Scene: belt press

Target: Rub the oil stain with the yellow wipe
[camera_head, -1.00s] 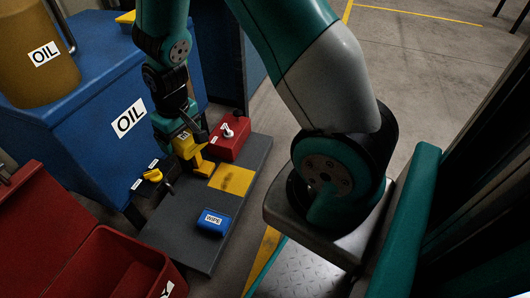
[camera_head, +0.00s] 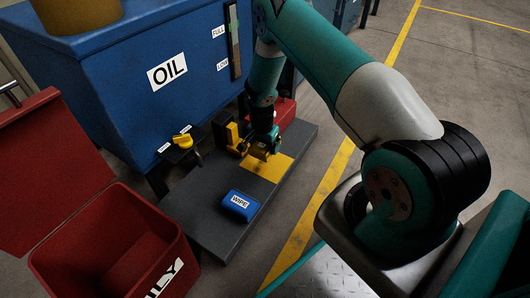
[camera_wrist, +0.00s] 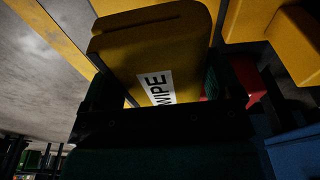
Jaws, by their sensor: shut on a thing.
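My gripper (camera_head: 262,146) is shut on the yellow wipe (camera_head: 259,154), low over the yellow patch on the grey platform. In the wrist view the yellow wipe (camera_wrist: 150,45), labelled WIPE, sits between the dark fingers. The yellow patch (camera_head: 272,172) is partly covered by my gripper and the wipe. I cannot make out the oil stain's edges on it now, or whether the wipe touches the patch.
A blue wipe (camera_head: 239,206) lies on the grey platform (camera_head: 205,238) in front. A yellow bracket (camera_head: 233,134) and a red box (camera_head: 285,114) stand behind. A blue oil tank (camera_head: 120,100) with a yellow valve handle (camera_head: 182,140) and an open red bin (camera_head: 110,250) are left.

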